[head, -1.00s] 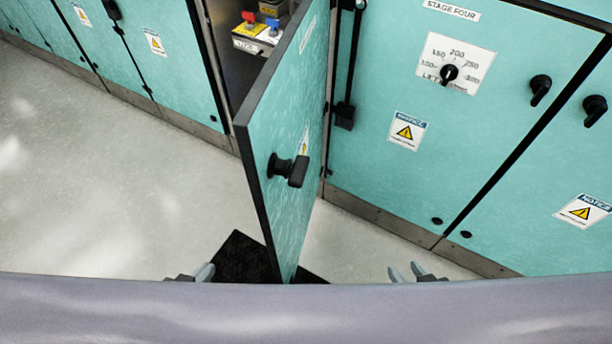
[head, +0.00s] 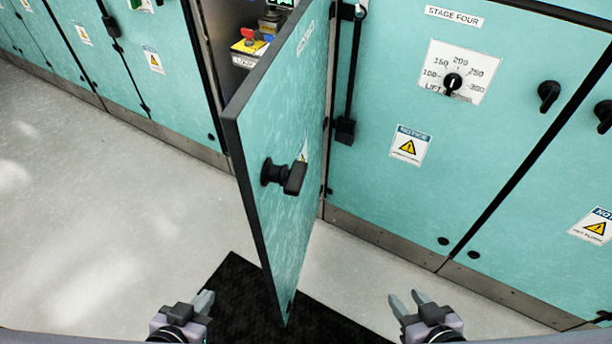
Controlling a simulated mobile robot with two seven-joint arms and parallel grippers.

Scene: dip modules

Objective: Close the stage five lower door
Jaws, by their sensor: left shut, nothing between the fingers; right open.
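A teal cabinet door (head: 285,215) stands swung open toward me in the middle of the head view. I take it to be the stage five lower door, but its label is too oblique to read. It has a black handle (head: 285,175) on its outer face. My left gripper (head: 203,300) is shut and empty, low and left of the door. My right gripper (head: 408,302) is open and empty, low and right of the door. Both are apart from it.
Behind the door, the open compartment holds a red and yellow switch (head: 249,42). To the right stands the closed stage four cabinet (head: 385,185) with a dial (head: 453,84). A black mat (head: 232,285) lies under the door. Grey floor (head: 110,220) at left is clear.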

